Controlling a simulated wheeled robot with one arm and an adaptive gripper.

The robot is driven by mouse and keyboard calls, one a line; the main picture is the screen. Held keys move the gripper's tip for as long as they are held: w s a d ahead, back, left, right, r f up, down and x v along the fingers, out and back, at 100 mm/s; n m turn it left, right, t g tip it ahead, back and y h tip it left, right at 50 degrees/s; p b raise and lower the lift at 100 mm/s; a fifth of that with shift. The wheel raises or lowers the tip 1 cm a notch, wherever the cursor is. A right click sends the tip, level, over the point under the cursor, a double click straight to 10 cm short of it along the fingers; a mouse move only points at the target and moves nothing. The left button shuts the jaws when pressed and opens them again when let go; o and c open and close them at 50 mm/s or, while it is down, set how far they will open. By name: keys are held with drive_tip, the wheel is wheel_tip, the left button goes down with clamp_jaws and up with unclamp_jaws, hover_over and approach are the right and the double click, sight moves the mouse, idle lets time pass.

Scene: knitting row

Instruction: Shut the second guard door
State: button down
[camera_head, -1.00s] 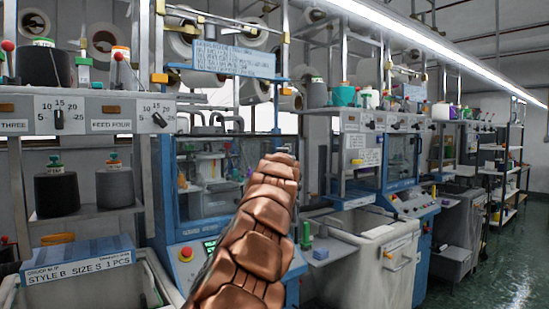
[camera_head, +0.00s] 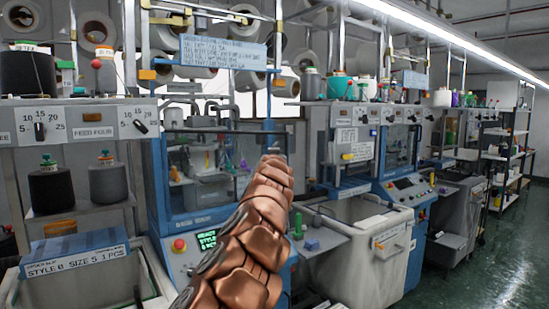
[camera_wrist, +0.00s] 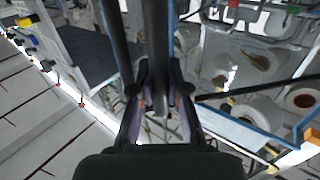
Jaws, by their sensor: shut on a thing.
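A guard door with a blue frame and clear panel (camera_head: 200,165) is on the nearer machine, left of centre in the head view. My copper-coloured arm crosses in front of its right side. My gripper (camera_head: 273,153) is at the arm's far end, small and partly hidden, by the door's right edge. In the wrist view my gripper (camera_wrist: 158,100) is shut on a dark upright bar, which looks like the door handle, beside a blue frame edge. How far the door stands open cannot be told. A second blue-framed door (camera_head: 401,146) is on the farther machine.
A control panel with a red button (camera_head: 178,244) is below the nearer door. A grey-white bin (camera_head: 365,236) stands right of my arm, with a small shelf holding green and blue items beside it. A labelled blue box (camera_head: 75,257) is at lower left. The green floor is clear at right.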

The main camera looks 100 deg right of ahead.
drive_tip(key=shift+s+f, duration=0.35)
drive_tip(key=c, duration=1.4)
unclamp_jaws()
drive_tip(key=shift+s, duration=0.15)
drive_tip(key=shift+o, duration=1.3)
drive_tip(key=shift+w, duration=0.25)
drive_tip(key=shift+a+r, duration=0.2)
drive_tip(key=shift+a, duration=0.15)
drive_tip(key=w+a, duration=0.2)
drive_tip(key=a, duration=0.9)
drive_tip(key=shift+f, duration=0.2)
